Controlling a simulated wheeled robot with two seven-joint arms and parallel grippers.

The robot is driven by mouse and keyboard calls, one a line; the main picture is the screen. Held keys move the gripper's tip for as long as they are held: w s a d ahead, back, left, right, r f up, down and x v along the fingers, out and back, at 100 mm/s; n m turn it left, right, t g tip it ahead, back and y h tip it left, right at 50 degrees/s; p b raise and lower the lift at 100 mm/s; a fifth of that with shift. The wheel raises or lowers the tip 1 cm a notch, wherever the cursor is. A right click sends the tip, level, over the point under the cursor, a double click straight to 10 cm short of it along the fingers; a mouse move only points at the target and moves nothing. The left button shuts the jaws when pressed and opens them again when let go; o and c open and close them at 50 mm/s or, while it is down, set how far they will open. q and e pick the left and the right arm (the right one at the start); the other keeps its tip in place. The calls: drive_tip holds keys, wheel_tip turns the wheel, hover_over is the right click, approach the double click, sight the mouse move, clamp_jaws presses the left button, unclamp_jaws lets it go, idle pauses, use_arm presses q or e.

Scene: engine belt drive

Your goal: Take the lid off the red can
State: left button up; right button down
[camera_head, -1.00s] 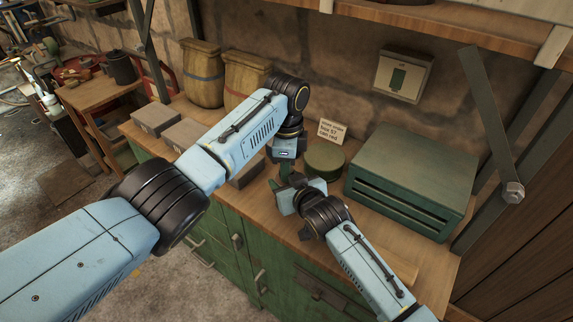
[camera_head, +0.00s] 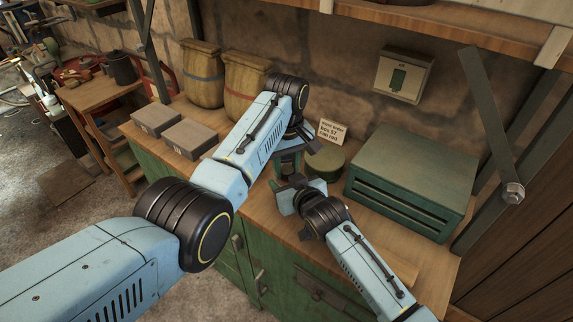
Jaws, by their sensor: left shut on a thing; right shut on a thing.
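I cannot see a red can or its lid in plain sight; my wrists and grippers cover the spot where they may be. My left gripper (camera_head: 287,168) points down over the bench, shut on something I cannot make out. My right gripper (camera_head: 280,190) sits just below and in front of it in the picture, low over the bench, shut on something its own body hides. The two grippers are very close together. A round green can (camera_head: 326,163) stands upright on the bench just right of and behind them, partly covered by my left wrist.
A small card (camera_head: 331,130) with "can red" stands behind the green can. A green slatted box (camera_head: 413,180) is close on the right. Two grey boxes (camera_head: 190,138) and two tan sacks (camera_head: 202,75) stand left and behind. The wooden bench (camera_head: 262,215) is bare at its front edge.

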use_arm(q)
drive_tip(key=n, duration=0.7)
use_arm(e)
drive_tip(key=shift+f, duration=0.1)
use_arm(q)
drive_tip(key=o, duration=1.1)
drive_tip(key=shift+c, duration=0.2)
